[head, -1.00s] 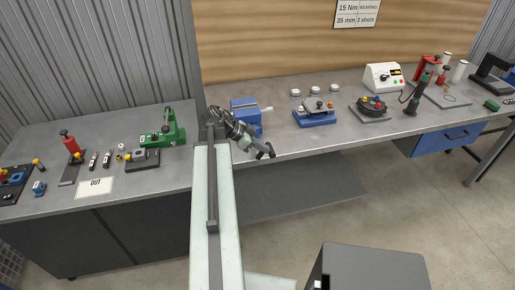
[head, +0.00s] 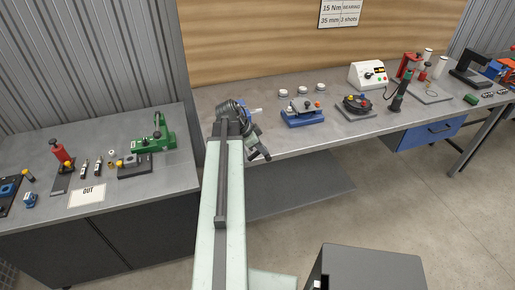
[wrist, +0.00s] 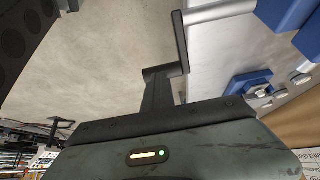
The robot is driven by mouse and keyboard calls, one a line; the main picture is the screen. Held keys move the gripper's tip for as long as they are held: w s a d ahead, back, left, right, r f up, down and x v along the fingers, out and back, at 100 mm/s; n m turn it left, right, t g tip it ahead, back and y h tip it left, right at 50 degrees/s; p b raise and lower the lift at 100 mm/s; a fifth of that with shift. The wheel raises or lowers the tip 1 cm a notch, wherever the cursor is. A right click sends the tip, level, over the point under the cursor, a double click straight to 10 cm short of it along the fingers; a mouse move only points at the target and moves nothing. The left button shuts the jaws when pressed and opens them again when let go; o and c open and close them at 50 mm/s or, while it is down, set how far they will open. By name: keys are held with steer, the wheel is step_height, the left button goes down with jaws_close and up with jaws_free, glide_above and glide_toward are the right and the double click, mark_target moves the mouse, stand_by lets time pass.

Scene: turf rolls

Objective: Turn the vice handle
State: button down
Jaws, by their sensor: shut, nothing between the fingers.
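The blue vice (head: 247,111) stands on the bench just behind my arm, which hides most of it in the head view. My gripper (head: 262,155) is shut and empty, pointing down in front of the bench's front edge. In the wrist view, the vice's blue body (wrist: 283,12) is at the upper right, with a silver cylinder (wrist: 222,12) coming out of it. A dark upright bar, seemingly the vice handle (wrist: 180,42), is at the cylinder's left end. My shut fingers (wrist: 160,92) are just below the bar; I cannot tell whether they touch it.
A blue fixture (head: 303,119) and a round fixture (head: 357,107) stand farther right on the bench. A green tool (head: 155,138) and the OUT card (head: 87,195) are on the left bench. Open floor (head: 400,215) lies in front, at right.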

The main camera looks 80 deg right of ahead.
steer(key=shift+s, duration=0.25)
steer(key=p+v, duration=1.2)
steer(key=v, duration=0.2)
steer(key=shift+d+r+p, duration=0.2)
steer(key=shift+r+p, duration=0.05)
steer(key=shift+p, duration=0.1)
steer(key=shift+s, duration=0.15)
